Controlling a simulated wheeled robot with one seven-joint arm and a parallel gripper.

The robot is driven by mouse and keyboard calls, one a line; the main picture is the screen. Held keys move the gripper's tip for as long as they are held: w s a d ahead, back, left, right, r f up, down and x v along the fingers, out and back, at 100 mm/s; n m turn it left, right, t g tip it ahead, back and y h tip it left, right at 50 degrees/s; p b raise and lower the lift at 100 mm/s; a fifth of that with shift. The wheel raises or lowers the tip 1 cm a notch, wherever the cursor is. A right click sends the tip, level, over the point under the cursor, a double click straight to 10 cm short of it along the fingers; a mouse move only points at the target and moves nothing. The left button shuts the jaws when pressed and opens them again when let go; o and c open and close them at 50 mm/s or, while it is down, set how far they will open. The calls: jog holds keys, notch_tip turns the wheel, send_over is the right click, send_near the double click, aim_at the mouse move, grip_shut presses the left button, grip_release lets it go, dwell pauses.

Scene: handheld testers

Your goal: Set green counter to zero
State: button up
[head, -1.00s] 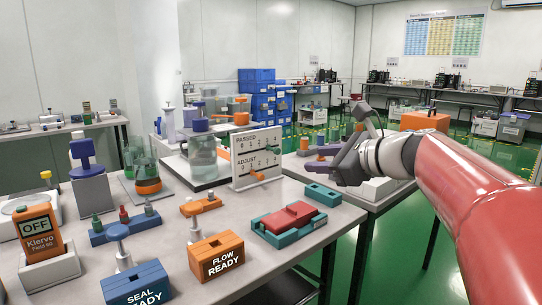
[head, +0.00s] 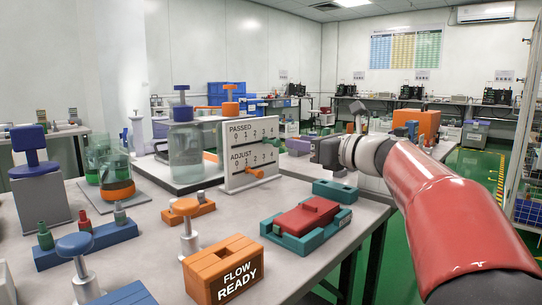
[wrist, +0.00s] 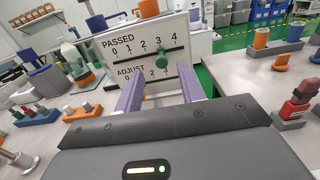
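A white counter board (head: 236,183) stands upright on the near table, with a PASSED row above an ADJUST row. The green counter knob (head: 282,130) sticks out of the PASSED slot at the right part of its scale; in the wrist view the knob (wrist: 160,57) sits near the 3. An orange knob (head: 256,173) sticks out of the ADJUST slot in the head view. My gripper (head: 326,152) is right of the board. In the wrist view my gripper (wrist: 159,90) is open and empty, its two purple fingers pointing at the board with the green knob between and beyond them.
A glass vessel (head: 187,143) stands left of the board. A red block in a teal base (head: 305,217) and an orange FLOW READY box (head: 225,268) are in front. A teal block (head: 336,190) lies below my gripper. Space directly before the board is mostly clear.

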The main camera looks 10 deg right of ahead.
aim_at(279, 143)
jog(key=x, duration=0.5)
jog(key=f+x, duration=0.1)
jog(key=x, duration=0.2)
jog(key=shift+b, duration=0.35)
grip_shut()
